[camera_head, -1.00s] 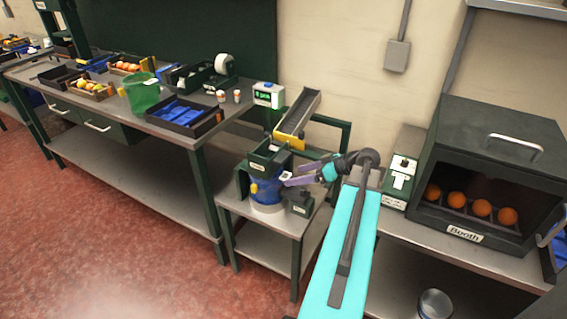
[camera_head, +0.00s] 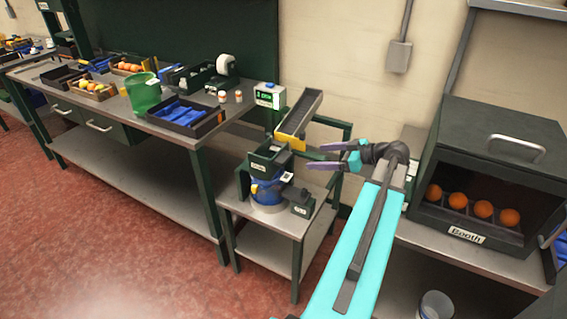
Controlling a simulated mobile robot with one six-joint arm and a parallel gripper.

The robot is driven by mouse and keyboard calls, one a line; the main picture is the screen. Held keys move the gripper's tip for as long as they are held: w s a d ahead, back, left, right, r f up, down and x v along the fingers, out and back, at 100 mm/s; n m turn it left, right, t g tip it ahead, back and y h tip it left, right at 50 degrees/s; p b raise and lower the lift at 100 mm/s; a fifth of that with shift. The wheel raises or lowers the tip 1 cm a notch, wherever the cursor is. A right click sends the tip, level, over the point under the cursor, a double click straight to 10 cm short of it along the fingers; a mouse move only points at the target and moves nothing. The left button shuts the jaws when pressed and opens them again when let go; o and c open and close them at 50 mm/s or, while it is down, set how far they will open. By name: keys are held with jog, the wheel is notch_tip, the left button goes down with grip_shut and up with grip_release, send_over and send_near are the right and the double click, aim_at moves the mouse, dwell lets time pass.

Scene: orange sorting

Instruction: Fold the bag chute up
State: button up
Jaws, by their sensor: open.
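The bag chute (camera_head: 302,112) looks like the grey, dark-sided trough above the small stand. It is tilted, with its yellow lip (camera_head: 290,140) at the low end, toward the dark green box (camera_head: 268,160) on the blue machine (camera_head: 265,189). My gripper (camera_head: 315,155) has its two purple fingers spread apart and pointing left. It is empty, just right of and a little below the yellow lip in the picture. I cannot tell its exact depth from the lip.
A green frame (camera_head: 333,125) stands behind and right of the chute. A workbench (camera_head: 190,148) with trays is at left. The dark booth (camera_head: 485,160) with oranges stands at right. A small display box (camera_head: 268,96) sits left of the chute.

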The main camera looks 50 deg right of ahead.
aim_at(287, 158)
jog(key=p+x, duration=0.3)
jog(key=x, duration=1)
jog(key=shift+a, duration=0.1)
jog(key=shift+f, duration=0.1)
